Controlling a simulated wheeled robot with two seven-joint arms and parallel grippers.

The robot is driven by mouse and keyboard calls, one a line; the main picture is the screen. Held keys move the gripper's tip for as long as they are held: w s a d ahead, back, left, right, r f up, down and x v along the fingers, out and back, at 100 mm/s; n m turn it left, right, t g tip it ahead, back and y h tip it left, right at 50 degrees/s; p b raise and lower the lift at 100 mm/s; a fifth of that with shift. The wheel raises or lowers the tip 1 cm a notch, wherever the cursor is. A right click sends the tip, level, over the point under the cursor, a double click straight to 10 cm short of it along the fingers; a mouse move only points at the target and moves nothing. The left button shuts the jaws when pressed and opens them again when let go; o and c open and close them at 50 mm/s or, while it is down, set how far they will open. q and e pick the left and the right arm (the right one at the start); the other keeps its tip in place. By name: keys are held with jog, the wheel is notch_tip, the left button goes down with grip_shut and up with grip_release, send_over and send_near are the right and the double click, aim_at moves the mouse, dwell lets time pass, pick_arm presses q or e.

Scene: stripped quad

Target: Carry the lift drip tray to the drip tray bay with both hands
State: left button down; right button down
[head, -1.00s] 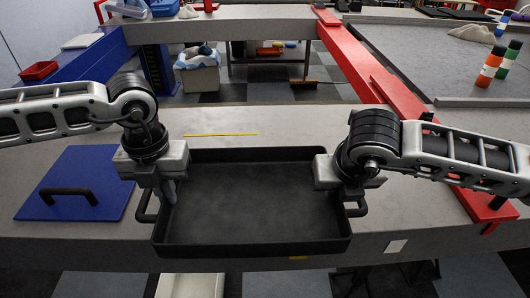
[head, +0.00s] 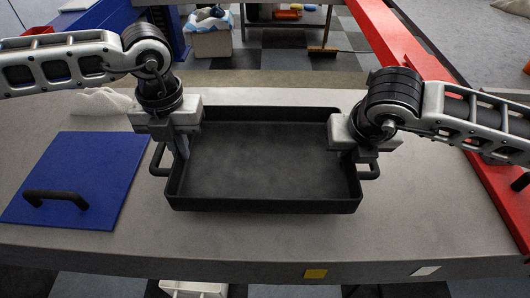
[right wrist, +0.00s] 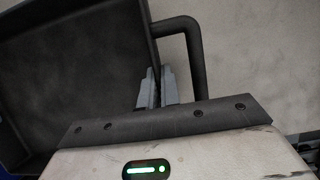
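The drip tray (head: 262,205) is a wide, shallow dark grey tray with a loop handle at each side. It appears level and empty, over the grey worktop; I cannot tell how far it is raised. My left gripper (head: 182,148) is at its left wall beside the left handle (head: 158,160). My right gripper (head: 357,155) is at the right wall beside the right handle (head: 371,171). In the right wrist view, the right fingers (right wrist: 159,88) straddle the tray wall (right wrist: 151,50), inside the handle loop (right wrist: 193,52). I cannot identify the drip tray bay.
A blue panel (head: 68,165) with a black handle lies left of the tray on the grey worktop (head: 435,220). A pale lump (head: 103,101) lies behind it. A red beam (head: 400,40) runs along the right. Yellow (head: 315,273) and white (head: 426,270) labels mark the front edge.

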aim_at(184, 163)
pick_arm(q)
jog(key=shift+a+f, duration=0.15)
pick_arm(e)
jog(key=shift+d+f, duration=0.15)
jog(key=shift+d, duration=0.05)
